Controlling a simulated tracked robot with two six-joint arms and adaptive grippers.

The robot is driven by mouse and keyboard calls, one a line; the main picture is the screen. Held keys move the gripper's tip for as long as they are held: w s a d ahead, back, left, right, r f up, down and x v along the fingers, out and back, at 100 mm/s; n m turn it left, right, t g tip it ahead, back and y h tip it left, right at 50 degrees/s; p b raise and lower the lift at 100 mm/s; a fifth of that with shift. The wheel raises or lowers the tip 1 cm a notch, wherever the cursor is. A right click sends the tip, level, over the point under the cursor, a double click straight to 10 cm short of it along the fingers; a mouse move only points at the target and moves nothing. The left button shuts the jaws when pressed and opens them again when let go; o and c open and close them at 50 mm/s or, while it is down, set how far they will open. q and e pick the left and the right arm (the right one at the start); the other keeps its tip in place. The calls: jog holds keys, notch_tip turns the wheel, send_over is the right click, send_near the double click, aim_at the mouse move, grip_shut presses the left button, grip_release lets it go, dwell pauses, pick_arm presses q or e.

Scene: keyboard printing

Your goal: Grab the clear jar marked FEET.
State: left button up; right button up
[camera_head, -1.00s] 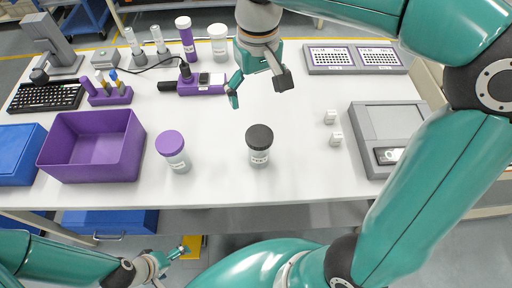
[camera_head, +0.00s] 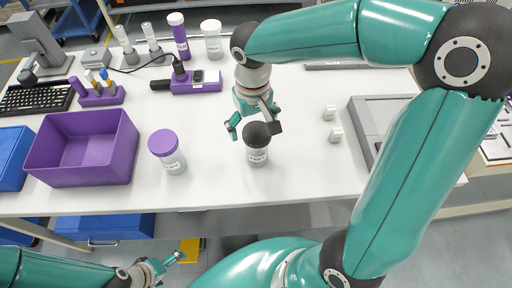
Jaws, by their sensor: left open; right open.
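The clear jar with a black lid (camera_head: 257,156) stands upright near the front middle of the white table. Its front label is too small to read surely. My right gripper (camera_head: 253,131) is open just above and behind the jar, with one finger left of the lid and the other overlapping the lid's right side in the picture. I cannot tell whether it touches the lid. A similar clear jar with a purple lid (camera_head: 168,155) stands to the left. My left gripper (camera_head: 173,264) is open and empty, low in front of the table.
A purple bin (camera_head: 85,178) and a blue bin (camera_head: 10,160) are at the left. Two small white blocks (camera_head: 335,134) and a grey scale-like device (camera_head: 365,120) are at the right. Bottles, a purple rack and a microscope stand at the back.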

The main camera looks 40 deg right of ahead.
aim_at(257, 132)
jog(key=f, duration=0.4)
jog(key=shift+s+d, duration=0.35)
jog(key=shift+f, duration=0.65)
jog(key=c, duration=1.2)
jog(key=shift+r, duration=0.1)
jog(key=shift+r, duration=0.1)
